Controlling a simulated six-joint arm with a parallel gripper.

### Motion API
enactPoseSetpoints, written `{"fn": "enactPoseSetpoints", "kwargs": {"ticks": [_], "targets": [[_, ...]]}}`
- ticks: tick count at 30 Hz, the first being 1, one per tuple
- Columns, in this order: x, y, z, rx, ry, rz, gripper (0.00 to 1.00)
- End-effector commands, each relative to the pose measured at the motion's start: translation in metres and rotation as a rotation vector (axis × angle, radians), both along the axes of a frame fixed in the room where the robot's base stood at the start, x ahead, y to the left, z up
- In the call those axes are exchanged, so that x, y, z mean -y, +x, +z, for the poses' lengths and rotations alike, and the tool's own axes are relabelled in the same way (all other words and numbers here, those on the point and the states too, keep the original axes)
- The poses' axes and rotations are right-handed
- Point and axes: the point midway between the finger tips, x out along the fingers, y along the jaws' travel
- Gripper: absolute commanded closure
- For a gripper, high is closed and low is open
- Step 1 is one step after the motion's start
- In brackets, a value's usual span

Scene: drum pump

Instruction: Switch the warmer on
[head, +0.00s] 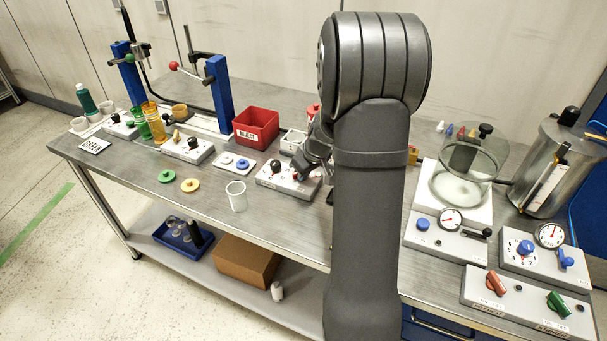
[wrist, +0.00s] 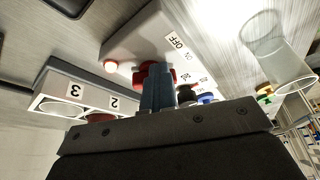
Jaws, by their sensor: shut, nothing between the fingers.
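A grey control box (head: 275,180) stands near the table's front edge, left of my arm. It has a black knob (head: 275,166) and a red knob. In the wrist view the red knob (wrist: 148,69) is at the fingertips of my gripper (wrist: 157,90). The blue-tipped fingers are shut with nothing between them; whether they touch the knob I cannot tell. An "OFF" label (wrist: 175,41) is beside the red knob, and a pale round lamp or button (wrist: 110,65) sits on the box. No label in view reads as warmer.
A white holder marked 3 and 2 (wrist: 75,92) is close beside the box. A clear cup (head: 237,195) stands to its front left and a red bin (head: 256,127) behind. More control boxes (head: 525,300) are on the right.

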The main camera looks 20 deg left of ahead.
Motion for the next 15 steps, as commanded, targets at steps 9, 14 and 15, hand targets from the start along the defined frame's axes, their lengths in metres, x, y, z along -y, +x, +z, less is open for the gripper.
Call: {"fn": "enactPoseSetpoints", "kwargs": {"ticks": [9,14,15], "targets": [[0.013,-0.003,0.004,0.019,0.006,-0.009,1.00],[0.037,-0.025,0.007,0.009,0.004,-0.005,1.00],[0.038,-0.026,0.016,0.011,0.004,-0.003,1.00]]}}
